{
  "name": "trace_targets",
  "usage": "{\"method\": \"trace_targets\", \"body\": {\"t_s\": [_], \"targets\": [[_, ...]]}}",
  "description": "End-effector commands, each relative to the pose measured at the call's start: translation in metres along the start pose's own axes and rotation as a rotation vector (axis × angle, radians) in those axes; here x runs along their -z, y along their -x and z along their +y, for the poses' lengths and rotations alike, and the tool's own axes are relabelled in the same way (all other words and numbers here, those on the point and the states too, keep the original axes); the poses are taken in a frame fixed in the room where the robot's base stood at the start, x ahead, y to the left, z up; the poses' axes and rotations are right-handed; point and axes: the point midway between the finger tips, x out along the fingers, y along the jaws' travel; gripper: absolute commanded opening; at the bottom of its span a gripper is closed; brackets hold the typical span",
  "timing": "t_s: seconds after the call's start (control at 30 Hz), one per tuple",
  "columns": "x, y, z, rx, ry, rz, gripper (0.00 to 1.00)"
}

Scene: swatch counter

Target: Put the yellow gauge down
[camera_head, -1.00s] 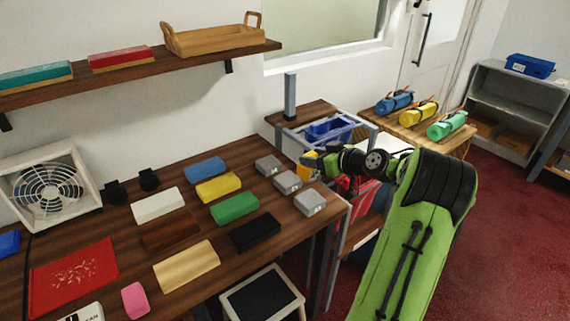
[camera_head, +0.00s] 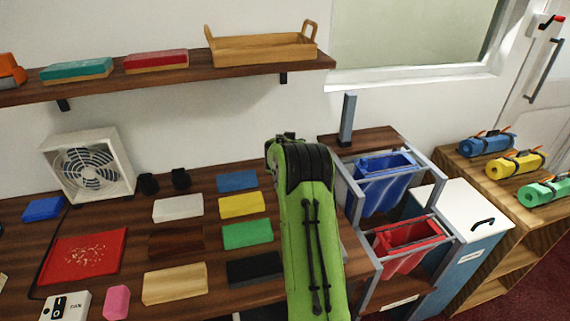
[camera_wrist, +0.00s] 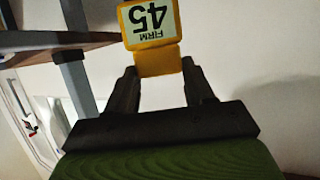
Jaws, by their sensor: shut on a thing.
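The yellow gauge (camera_wrist: 157,60) is in my gripper (camera_wrist: 160,78) in the wrist view. It has a pale label that reads "FIRM 45", upside down in this view. The two dark fingers are shut on its sides, and no surface touches it there. In the head view my green arm rises over the right end of the counter (camera_head: 75,215) and hides my gripper and the gauge.
Foam blocks, such as the green block (camera_head: 247,234), lie in rows on the counter. A fan (camera_head: 88,167) and a red tray (camera_head: 84,258) are at left. A blue bin (camera_head: 378,185) and a red bin (camera_head: 405,240) stand right of my arm. A shelf (camera_head: 185,77) runs above.

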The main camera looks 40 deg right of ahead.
Motion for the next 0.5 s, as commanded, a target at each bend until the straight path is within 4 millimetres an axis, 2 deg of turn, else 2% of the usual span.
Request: {"method": "trace_targets", "body": {"t_s": [0.03,0.17,0.33,0.5], "targets": [[-0.011,-0.004,0.001,0.000,0.000,0.001,0.00],[-0.025,-0.011,0.001,-0.001,0.000,0.001,0.00],[-0.053,-0.022,0.000,0.001,0.000,0.001,0.00],[-0.052,-0.022,0.000,0.001,0.000,0.003,0.00]]}}
